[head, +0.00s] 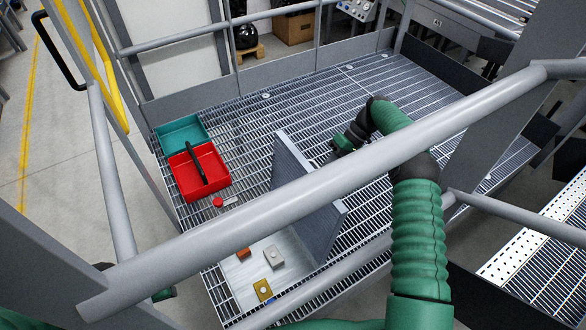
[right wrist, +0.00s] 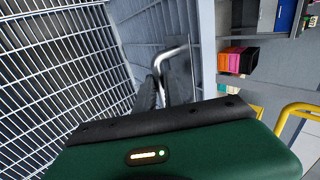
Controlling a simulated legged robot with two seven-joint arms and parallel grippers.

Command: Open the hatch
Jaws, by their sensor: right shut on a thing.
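The hatch (head: 294,170) is a grey panel standing steeply raised from the grating, beside an opening that shows a pale compartment floor (head: 244,283). My right arm reaches past the railing to the hatch's far side. My right gripper (head: 336,152) is close to the panel there, its fingertips partly hidden. In the right wrist view, my right gripper (right wrist: 158,82) is shut on the bent grey handle (right wrist: 174,55) of the hatch. Small orange (head: 243,253), grey (head: 273,256) and yellow (head: 263,289) blocks sit in the compartment.
A thick grey railing (head: 300,198) crosses in front of the hatch. A red tray (head: 217,160) with a black handle and a teal tray (head: 170,136) stand left on the grating. A red round piece (head: 218,202) lies near the opening. Grating beyond the hatch is clear.

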